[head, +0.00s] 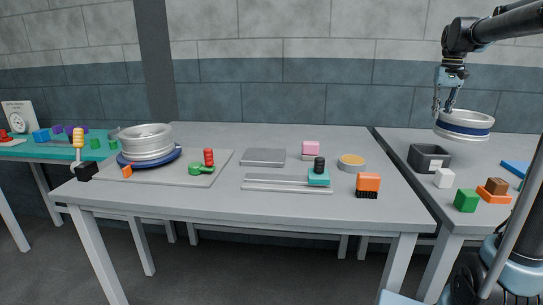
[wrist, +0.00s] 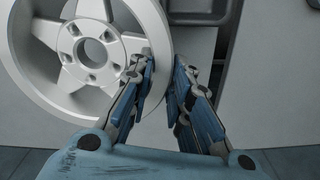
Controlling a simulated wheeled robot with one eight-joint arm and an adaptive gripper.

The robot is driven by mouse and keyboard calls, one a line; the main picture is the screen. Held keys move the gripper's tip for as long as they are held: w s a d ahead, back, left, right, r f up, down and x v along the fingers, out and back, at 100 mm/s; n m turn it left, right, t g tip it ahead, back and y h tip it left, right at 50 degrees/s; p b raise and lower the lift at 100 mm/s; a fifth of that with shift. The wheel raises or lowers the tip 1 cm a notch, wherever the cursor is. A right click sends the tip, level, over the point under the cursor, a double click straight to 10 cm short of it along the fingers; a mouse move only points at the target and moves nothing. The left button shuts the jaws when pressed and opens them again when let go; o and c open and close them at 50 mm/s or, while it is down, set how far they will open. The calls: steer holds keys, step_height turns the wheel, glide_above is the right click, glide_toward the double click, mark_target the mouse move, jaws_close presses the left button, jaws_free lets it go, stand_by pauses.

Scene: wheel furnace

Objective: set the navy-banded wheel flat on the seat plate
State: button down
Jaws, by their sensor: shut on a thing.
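The navy-banded wheel (head: 464,124), white with a dark blue band, hangs in the air above the right table in the head view. My gripper (head: 440,108) is shut on its left rim. The wheel is close to level, slightly tilted. In the wrist view, the white spoked wheel (wrist: 92,50) fills the upper left, its rim between the fingers of my gripper (wrist: 163,65). A flat grey square plate (head: 264,157) lies bare on the middle table. Another wheel or stack of wheels (head: 147,140) sits on a round blue plate (head: 150,162) at left. Which is the seat plate, I cannot tell.
A dark open bin (head: 428,158), a white cube (head: 444,178), a green cube (head: 467,200) and orange blocks (head: 493,193) are below the wheel. A gap separates the tables.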

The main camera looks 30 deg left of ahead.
steer(key=s+a+r+n, duration=0.1)
steer(key=s+a+n, duration=0.25)
steer(key=a, duration=0.75)
steer(key=s+a+r+n, duration=0.15)
steer(key=s+a, duration=0.25)
steer(key=a, duration=0.6)
steer(key=s+a+r+n, duration=0.1)
steer(key=s+a+n, duration=0.25)
steer(key=a, duration=0.75)
steer(key=s+a+f+n, duration=0.1)
steer(key=s+a+n, duration=0.3)
steer(key=s+a, duration=0.85)
steer(key=s+a+f+n, duration=0.1)
steer(key=s+a+n, duration=0.4)
steer(key=s+a, duration=0.75)
step_height(320, 180, down, 9)
steer(key=s+d, duration=0.2)
steer(key=s, duration=0.1)
steer(key=shift+d+f, duration=0.2)
steer(key=shift+d, duration=0.2)
steer(key=shift+m, duration=0.25)
steer(key=c, duration=1.5)
jaws_free()
